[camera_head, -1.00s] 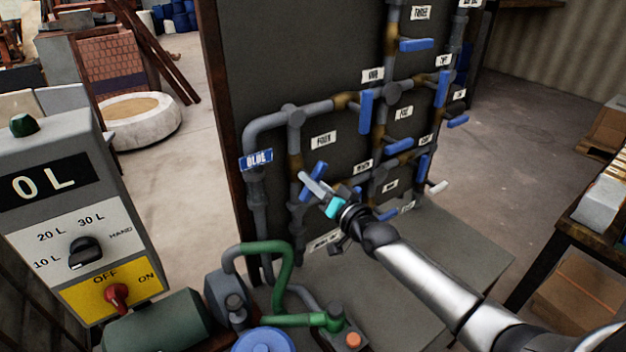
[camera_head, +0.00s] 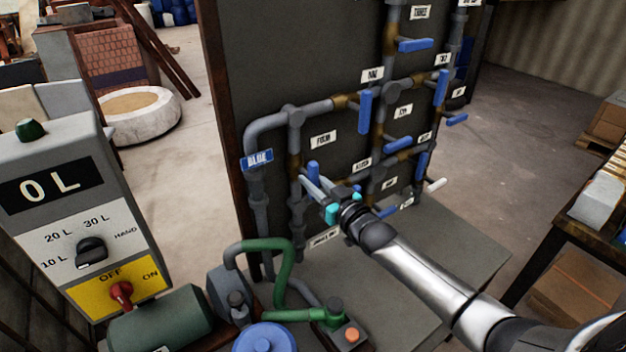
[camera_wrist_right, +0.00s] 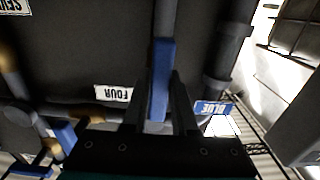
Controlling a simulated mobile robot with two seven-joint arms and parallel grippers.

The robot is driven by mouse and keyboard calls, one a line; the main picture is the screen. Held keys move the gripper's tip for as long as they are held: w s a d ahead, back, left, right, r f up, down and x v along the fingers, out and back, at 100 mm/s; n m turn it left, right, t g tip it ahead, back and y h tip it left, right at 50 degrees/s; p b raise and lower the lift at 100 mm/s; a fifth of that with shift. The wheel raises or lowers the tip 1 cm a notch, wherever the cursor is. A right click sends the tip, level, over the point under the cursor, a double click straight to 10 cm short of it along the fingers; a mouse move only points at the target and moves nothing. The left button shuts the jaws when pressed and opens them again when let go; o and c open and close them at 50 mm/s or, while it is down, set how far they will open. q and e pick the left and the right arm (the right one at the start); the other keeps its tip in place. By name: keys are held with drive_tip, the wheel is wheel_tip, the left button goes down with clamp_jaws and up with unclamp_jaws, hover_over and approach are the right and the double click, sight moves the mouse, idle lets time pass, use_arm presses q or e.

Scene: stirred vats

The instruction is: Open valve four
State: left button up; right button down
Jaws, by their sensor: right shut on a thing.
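Valve four has a blue lever (camera_head: 313,168) on a vertical pipe beside the FOUR label (camera_head: 323,138). The lever now stands nearly upright, roughly in line with its pipe. My right gripper (camera_head: 314,185) reaches in from the lower right and is shut on this lever. In the right wrist view the lever (camera_wrist_right: 161,75) runs between the two dark fingers (camera_wrist_right: 160,105), with the FOUR label (camera_wrist_right: 114,93) upside down beside it. The gripper hides the lower part of the lever. My left gripper is out of view.
Other blue levers sit close by on the pipe panel, including one at the upper right (camera_head: 365,112) and one further right (camera_head: 398,144). A control box (camera_head: 75,215) reads 0 L at left. A green hose (camera_head: 283,270) and pump stand below the panel.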

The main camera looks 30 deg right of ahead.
idle(0.4)
drive_tip(key=c, duration=0.7)
unclamp_jaws()
drive_tip(key=shift+s, duration=0.1)
drive_tip(key=s+d, duration=0.2)
drive_tip(key=s, duration=1.3)
